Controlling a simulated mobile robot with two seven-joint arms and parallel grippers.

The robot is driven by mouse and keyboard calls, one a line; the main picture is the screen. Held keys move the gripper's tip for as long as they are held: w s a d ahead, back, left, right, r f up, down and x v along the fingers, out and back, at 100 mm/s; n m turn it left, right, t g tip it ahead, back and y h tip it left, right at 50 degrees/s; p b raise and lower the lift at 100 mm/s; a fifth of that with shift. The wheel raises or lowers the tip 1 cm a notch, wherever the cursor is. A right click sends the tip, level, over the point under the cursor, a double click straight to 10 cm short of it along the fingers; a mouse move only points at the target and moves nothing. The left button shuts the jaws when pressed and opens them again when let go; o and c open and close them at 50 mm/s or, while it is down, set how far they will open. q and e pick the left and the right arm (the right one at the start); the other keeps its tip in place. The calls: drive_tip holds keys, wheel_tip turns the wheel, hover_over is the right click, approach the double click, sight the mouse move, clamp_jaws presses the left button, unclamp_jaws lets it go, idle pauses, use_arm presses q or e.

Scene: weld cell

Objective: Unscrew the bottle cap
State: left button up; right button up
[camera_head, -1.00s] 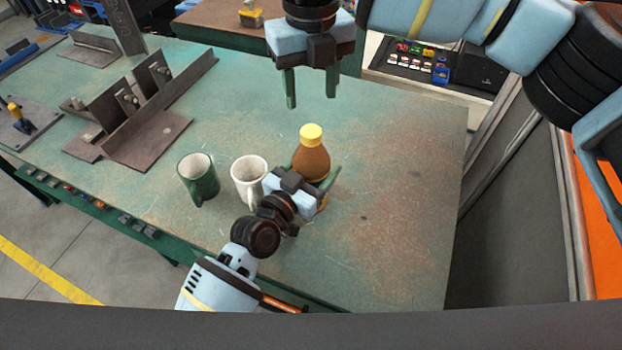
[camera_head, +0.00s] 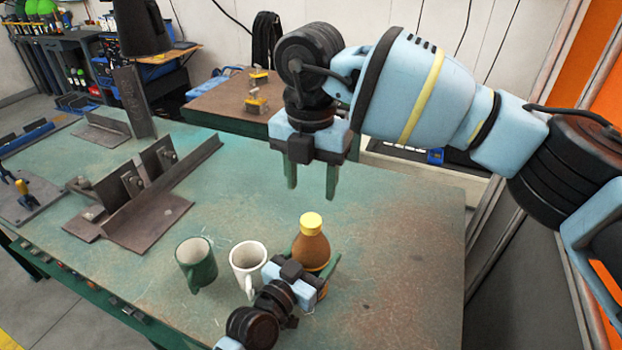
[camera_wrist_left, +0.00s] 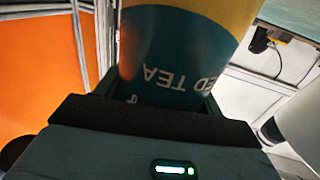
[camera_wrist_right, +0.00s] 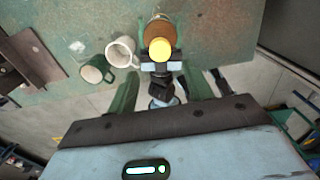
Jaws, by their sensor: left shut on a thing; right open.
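A brown bottle (camera_head: 311,247) with a yellow cap (camera_head: 311,223) stands upright on the green worn table in the head view. My left gripper (camera_head: 318,278) is shut on the bottle's body from the front. The left wrist view shows the bottle's label (camera_wrist_left: 175,65) close up between the fingers. My right gripper (camera_head: 311,192) is open and empty, pointing down above and behind the cap. In the right wrist view the cap (camera_wrist_right: 160,49) shows from above, beyond the open fingers (camera_wrist_right: 158,92) and apart from them.
A white mug (camera_head: 248,266) and a green mug (camera_head: 196,264) stand left of the bottle. Steel angle pieces (camera_head: 150,195) lie on the table's left part. The table (camera_head: 400,240) is clear to the right of the bottle.

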sight(311, 220)
drive_tip(key=m, duration=0.4)
drive_tip(key=shift+f, duration=4.05)
